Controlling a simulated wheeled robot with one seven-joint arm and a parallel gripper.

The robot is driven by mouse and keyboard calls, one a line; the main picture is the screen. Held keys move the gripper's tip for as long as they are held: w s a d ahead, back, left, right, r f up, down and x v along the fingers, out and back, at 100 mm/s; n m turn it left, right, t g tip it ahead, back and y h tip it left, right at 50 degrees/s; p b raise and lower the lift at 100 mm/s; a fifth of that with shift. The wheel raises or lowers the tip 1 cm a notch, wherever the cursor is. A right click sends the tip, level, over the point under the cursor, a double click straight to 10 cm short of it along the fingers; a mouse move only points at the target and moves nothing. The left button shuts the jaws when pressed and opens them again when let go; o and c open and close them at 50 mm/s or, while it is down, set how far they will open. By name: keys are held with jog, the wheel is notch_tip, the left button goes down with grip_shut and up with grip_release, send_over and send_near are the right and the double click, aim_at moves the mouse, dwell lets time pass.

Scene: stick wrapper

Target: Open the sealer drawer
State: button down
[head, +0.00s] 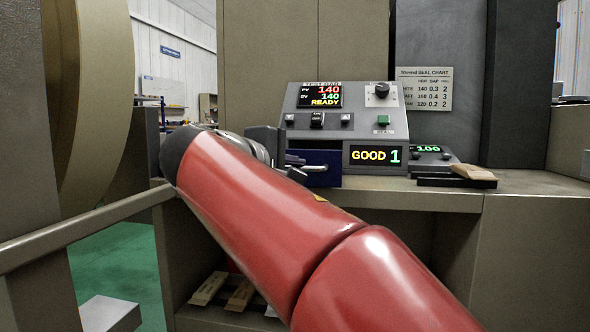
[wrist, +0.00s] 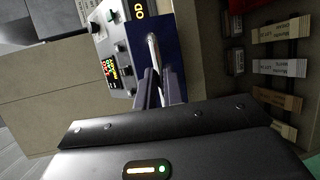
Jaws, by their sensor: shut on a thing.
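The sealer (head: 345,115) is a grey console on the counter, with lit displays reading "READY" and "GOOD 1". It also shows turned sideways in the wrist view (wrist: 112,45). Its dark blue drawer front (head: 325,178) is low on its left side, and the wrist view shows the same blue panel (wrist: 176,45). A silver bar handle (wrist: 152,48) runs along that panel. My gripper (wrist: 160,78) is shut on the handle, its dark fingers at one end of the bar. In the head view my red arm partly hides the gripper; how far out the drawer stands is unclear.
The counter (head: 540,185) is clear at the right. A dark device with a wrapped stick (head: 473,173) sits beside the sealer. A rail (head: 90,228) crosses at the left. Labelled sticks (head: 240,294) lie on a shelf below the counter, also visible in the wrist view (wrist: 280,68).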

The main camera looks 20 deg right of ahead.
jog(key=shift+s+f, duration=0.1)
jog(key=shift+f, duration=0.05)
jog(key=c, duration=1.5)
grip_release()
jog(key=shift+s+a, duration=0.1)
jog(key=shift+a, duration=0.05)
jog(key=shift+a, duration=0.1)
jog(key=p+v, duration=0.1)
jog(key=v, duration=0.6)
jog(key=shift+s+a, duration=0.25)
